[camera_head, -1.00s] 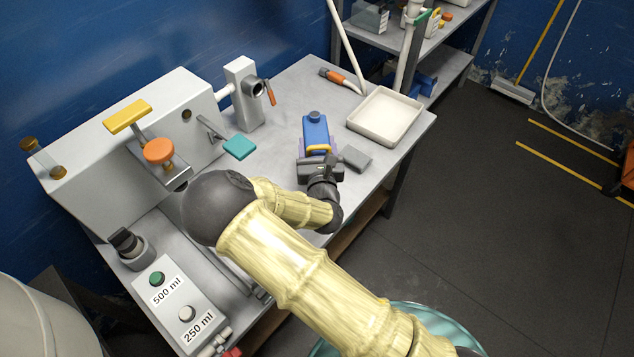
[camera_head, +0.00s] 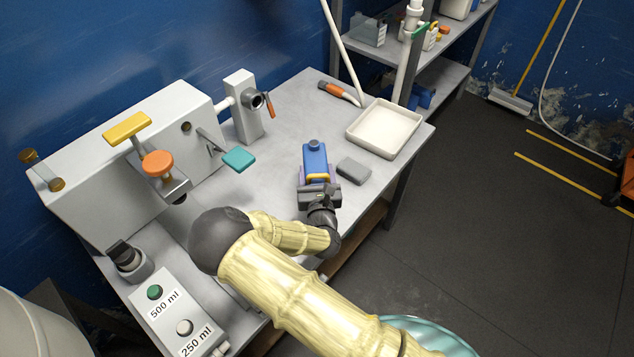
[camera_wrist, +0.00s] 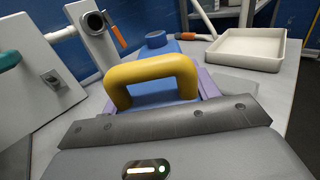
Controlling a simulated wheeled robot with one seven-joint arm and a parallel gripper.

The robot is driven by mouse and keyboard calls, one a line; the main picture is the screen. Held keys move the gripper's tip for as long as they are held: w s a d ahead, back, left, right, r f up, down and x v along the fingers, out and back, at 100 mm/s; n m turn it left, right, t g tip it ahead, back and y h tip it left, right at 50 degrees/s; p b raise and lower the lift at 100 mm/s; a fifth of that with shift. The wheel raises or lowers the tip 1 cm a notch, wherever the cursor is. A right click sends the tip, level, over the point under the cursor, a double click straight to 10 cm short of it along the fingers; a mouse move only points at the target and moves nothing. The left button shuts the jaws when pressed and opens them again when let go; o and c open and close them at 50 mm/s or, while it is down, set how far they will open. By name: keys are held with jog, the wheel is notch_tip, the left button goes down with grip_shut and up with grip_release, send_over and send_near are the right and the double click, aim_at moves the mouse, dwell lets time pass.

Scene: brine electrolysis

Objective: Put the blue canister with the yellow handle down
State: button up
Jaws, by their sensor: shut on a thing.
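The blue canister (camera_head: 315,157) is upright at the front right part of the grey table, with its cap on the far side. Its yellow handle (camera_head: 318,177) faces my gripper (camera_head: 318,188). In the wrist view the yellow handle (camera_wrist: 150,75) rises just beyond the dark gripper body, with the blue canister (camera_wrist: 165,48) and purple finger parts (camera_wrist: 206,85) behind it. My gripper is shut on the canister. The fingertips are mostly hidden, and I cannot tell whether the canister's base touches the table.
A white tray (camera_head: 384,130) stands to the right, and a grey block (camera_head: 353,170) lies close beside the canister. A grey machine with a teal lever (camera_head: 238,159) stands to the left. An orange-handled tool (camera_head: 340,94) lies at the back. Bare table (camera_head: 270,175) shows left of the canister.

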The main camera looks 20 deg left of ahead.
jog(key=shift+f, duration=1.85)
jog(key=o, duration=1.7)
jog(key=shift+f, duration=0.2)
jog(key=shift+s, duration=0.15)
jog(key=shift+r, duration=0.1)
jog(key=b+v, duration=0.1)
jog(key=v, duration=1.1)
